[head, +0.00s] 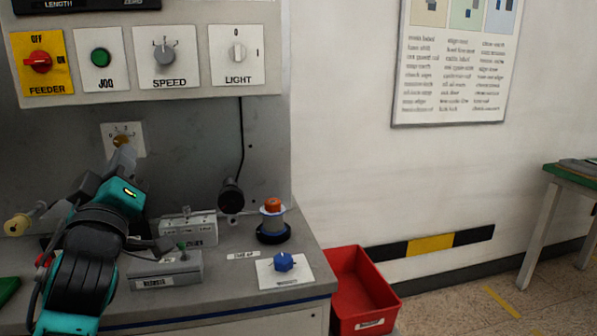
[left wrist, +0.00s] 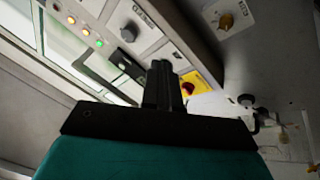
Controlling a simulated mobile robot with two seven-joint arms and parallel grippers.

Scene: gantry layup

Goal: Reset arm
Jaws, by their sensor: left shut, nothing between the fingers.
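My left arm comes in from the lower left of the head view. Its left gripper (head: 121,160) is raised in front of the grey machine face, just below a small brass knob (head: 121,141) on a white plate. In the left wrist view the two black fingers of this gripper (left wrist: 163,82) are together, with nothing between them. Behind them is the yellow FEEDER plate with its red switch (left wrist: 188,88). The brass knob also shows at the upper right of the left wrist view (left wrist: 226,21), apart from the fingers. My right gripper is not in view.
A control panel (head: 205,93) spans the upper left. On the ledge stand small grey boxes (head: 165,270), a red-topped button post (head: 272,222) and a blue knob (head: 284,262). A red bin (head: 350,290) is beside the machine. Open floor lies right, before a green-topped table (head: 572,175).

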